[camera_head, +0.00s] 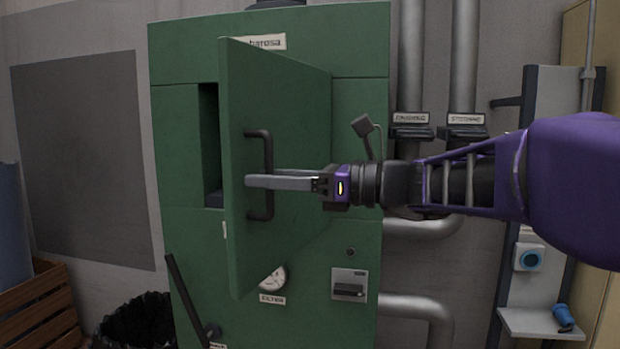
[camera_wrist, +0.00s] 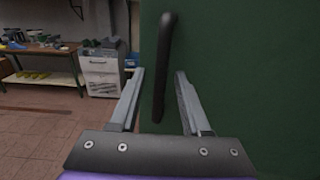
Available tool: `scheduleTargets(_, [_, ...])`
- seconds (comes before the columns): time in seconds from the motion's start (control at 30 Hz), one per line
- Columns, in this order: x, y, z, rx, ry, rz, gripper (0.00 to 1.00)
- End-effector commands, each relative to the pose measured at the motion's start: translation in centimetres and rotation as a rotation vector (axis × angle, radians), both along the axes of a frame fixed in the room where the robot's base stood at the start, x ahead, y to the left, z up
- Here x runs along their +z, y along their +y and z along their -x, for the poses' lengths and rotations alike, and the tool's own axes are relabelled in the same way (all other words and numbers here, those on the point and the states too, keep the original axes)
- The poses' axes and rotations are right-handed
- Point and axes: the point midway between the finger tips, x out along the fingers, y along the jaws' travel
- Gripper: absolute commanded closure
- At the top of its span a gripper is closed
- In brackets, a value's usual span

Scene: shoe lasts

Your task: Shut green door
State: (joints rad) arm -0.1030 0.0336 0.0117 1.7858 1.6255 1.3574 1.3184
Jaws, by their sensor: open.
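The green door (camera_head: 290,120) stands open on the front of a green cabinet (camera_head: 358,120). It is swung out toward me, hinged on its right side, and a dark opening (camera_head: 209,140) shows at its left. A black bar handle (camera_head: 268,152) is fixed upright on the door's outer face. My gripper (camera_head: 250,181) is at the handle, with its fingers pointing left in the head view. In the wrist view the black handle (camera_wrist: 164,70) shows between the two open fingers (camera_wrist: 157,100). I cannot tell whether either finger touches it.
Grey pipes (camera_head: 410,60) run up at the cabinet's right. A lever (camera_head: 188,300) sticks out below the door. The wrist view shows a workbench (camera_wrist: 40,50) and open floor.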

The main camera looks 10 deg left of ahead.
Motion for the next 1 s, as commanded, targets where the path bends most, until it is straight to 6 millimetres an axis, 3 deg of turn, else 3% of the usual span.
scheduleTargets(0.3, [-0.01, 0.34, -0.05, -0.001, 0.0, 0.0, 0.53])
scheduleTargets(0.57, [-0.01, 0.31, -0.05, 0.0, 0.0, 0.0, 0.98])
scheduleTargets(0.6, [-0.01, 0.31, -0.05, 0.0, 0.0, 0.0, 1.0])
scheduleTargets(1.0, [-0.01, 0.3, -0.05, 0.0, 0.0, 0.0, 1.0])
